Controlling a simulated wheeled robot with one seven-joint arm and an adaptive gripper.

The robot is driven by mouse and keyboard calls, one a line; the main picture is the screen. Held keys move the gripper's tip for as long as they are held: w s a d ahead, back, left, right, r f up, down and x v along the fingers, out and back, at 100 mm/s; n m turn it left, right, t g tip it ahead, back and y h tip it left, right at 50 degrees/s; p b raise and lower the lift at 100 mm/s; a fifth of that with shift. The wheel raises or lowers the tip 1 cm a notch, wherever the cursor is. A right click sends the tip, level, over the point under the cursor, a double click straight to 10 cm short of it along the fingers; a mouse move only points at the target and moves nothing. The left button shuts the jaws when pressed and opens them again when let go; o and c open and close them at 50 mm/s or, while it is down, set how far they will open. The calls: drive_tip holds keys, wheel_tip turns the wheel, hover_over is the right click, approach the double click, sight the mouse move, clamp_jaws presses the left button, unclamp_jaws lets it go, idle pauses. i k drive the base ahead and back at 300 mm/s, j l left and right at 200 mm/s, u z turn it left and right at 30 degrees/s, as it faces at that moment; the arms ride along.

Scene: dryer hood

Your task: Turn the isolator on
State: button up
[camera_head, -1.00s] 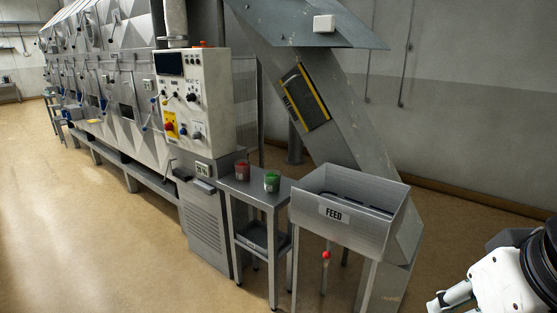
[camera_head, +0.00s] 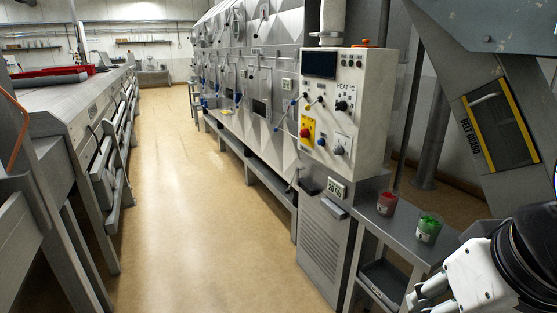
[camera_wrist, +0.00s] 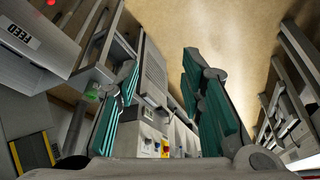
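The isolator (camera_head: 307,131) appears to be the red rotary handle on a yellow plate at the lower left of the cream control panel (camera_head: 370,110). Its handle position is too small to read. In the wrist view a small yellow patch with red, likely the same isolator (camera_wrist: 165,147), shows far off between my fingers. My gripper (camera_wrist: 160,65) is open and empty, its teal-padded fingers apart. It is well away from the panel and touches nothing. In the head view my white and black arm is at the lower right corner.
A steel side table (camera_head: 398,222) with a red cup (camera_head: 387,203) and a green cup (camera_head: 429,229) stands between my arm and the panel. The FEED bin (camera_wrist: 30,45) is in the wrist view. A long conveyor bench (camera_head: 75,110) is at left. The aisle floor (camera_head: 190,200) is clear.

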sight(304, 133)
drive_tip(key=i+j+z, duration=0.1)
drive_tip(key=i+j, duration=0.7)
drive_tip(key=i, duration=0.15)
drive_tip(key=i+j+z, duration=0.1)
drive_tip(key=i+j, duration=0.2)
drive_tip(key=i, duration=0.2)
drive_tip(key=i+j+z, duration=0.1)
drive_tip(key=i+j, duration=0.25)
drive_tip(key=i, duration=0.15)
